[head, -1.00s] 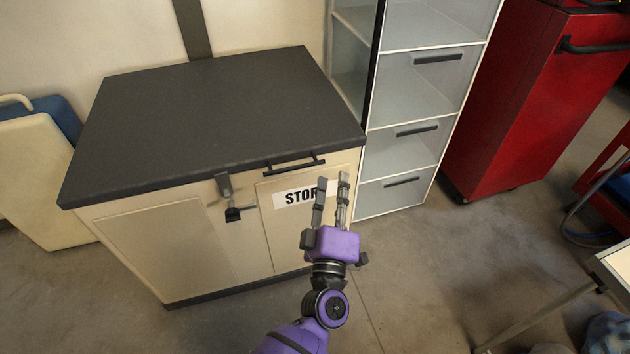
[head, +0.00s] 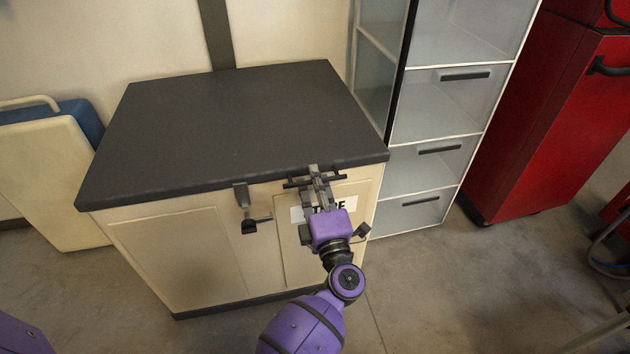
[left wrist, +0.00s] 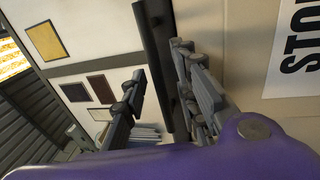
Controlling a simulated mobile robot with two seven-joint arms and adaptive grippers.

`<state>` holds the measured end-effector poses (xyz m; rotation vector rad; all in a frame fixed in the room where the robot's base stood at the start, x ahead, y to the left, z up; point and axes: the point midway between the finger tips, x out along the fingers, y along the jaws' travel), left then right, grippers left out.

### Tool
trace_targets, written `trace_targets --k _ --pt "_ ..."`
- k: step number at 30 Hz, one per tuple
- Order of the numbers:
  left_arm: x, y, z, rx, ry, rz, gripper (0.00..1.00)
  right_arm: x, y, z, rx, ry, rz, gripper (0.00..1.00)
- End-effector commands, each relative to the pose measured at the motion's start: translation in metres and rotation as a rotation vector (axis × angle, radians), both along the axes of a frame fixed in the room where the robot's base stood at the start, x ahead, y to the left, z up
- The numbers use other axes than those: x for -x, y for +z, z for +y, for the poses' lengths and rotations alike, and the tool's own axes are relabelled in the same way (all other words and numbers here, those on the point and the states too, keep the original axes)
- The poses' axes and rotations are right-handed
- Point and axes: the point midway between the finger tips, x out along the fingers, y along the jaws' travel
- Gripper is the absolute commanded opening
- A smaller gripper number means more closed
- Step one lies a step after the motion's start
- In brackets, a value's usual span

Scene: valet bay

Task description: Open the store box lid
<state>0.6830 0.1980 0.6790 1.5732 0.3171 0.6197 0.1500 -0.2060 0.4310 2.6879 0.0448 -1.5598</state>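The store box (head: 170,255) is a cream cabinet with a dark grey lid (head: 235,115), which lies flat and closed. A dark bar handle (head: 298,184) sits at the front, right of centre, under the lid's edge. My left gripper (head: 318,174) is at this handle. In the left wrist view the handle bar (left wrist: 157,50) runs between the two spread fingers, with a visible gap to the left finger. A grey latch (head: 242,195) with a black lever (head: 252,225) is left of the handle. My gripper partly hides the STORE label (head: 297,214). My right gripper is not in view.
A grey drawer unit (head: 440,110) stands close to the box's right side, with a red cabinet (head: 545,115) beyond it. A cream panel (head: 45,180) and a blue one (head: 85,120) stand at the left. The lid top is bare. Floor in front is clear.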

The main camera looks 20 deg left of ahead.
Motion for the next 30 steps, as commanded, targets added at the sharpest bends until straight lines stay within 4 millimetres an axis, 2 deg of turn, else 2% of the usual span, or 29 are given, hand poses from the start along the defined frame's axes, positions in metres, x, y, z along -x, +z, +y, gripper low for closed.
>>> trace_targets --k 8,15,26,30 --pt "-0.0022 0.0006 0.0013 0.0 -0.001 0.0 0.28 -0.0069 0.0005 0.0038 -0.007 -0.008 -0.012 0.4" --pt "-0.002 0.0006 0.0012 0.0 -0.001 0.0 0.0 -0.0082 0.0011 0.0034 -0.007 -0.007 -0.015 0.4" --pt "-0.002 0.001 0.001 0.0 -0.001 0.001 0.0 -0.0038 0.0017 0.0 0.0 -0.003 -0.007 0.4" --pt "-0.0046 0.0078 0.0007 0.005 -0.001 0.005 0.0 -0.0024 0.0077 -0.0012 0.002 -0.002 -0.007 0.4"
